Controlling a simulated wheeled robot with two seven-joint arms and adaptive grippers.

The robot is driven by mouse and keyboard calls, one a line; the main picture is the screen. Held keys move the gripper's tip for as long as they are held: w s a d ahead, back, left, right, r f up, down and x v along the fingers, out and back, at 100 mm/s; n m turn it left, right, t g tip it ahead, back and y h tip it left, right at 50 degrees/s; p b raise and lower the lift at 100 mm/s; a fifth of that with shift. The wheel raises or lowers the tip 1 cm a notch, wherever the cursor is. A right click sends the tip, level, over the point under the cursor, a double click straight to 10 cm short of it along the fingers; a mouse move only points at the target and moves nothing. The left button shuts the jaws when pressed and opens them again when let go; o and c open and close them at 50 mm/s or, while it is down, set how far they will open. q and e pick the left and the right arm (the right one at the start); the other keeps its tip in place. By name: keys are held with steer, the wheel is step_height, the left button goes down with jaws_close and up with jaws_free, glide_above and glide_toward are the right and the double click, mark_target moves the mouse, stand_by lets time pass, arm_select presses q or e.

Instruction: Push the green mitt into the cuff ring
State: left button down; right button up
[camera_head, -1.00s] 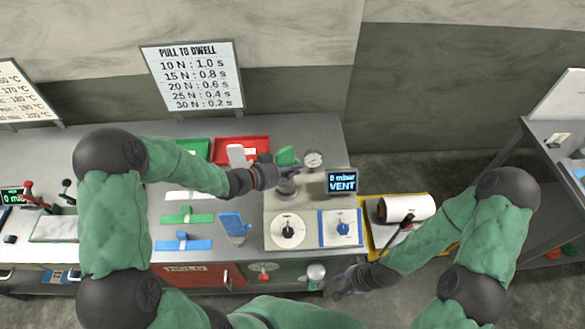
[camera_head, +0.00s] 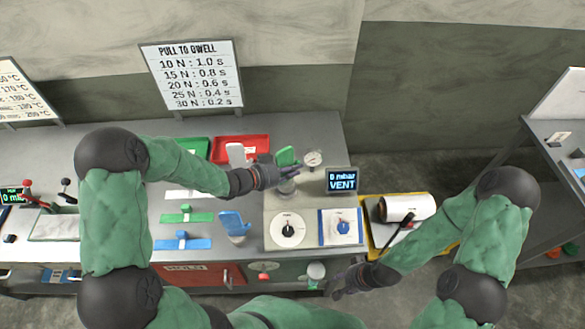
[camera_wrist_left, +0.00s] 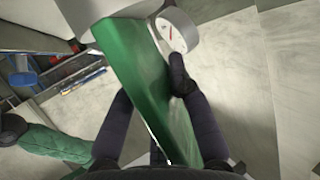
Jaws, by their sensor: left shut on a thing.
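The green mitt (camera_head: 286,156) stands at the cuff ring (camera_head: 287,185), a grey round fitting on the pale bench unit. My left gripper (camera_head: 278,172) is at the mitt, just above the ring. In the left wrist view the green mitt (camera_wrist_left: 150,85) runs between my dark fingers, which are closed on it, and its far end meets a pale grey part. I cannot tell how deep the mitt sits in the ring. My right gripper (camera_head: 340,284) hangs empty in front of the bench; its finger opening is too small to tell.
A round gauge (camera_head: 313,159) stands right beside the mitt. The display (camera_head: 342,180) reads 0 mbar VENT. A blue mitt (camera_head: 235,224) stands to the left, and a red tray (camera_head: 240,149) lies behind. A white roll (camera_head: 405,207) is at the right.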

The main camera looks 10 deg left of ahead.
arm_select(q)
steer(key=shift+f+b, duration=0.75)
steer(key=shift+f, duration=0.25)
steer(key=c, duration=1.1)
jaws_free()
steer(key=v, duration=1.2)
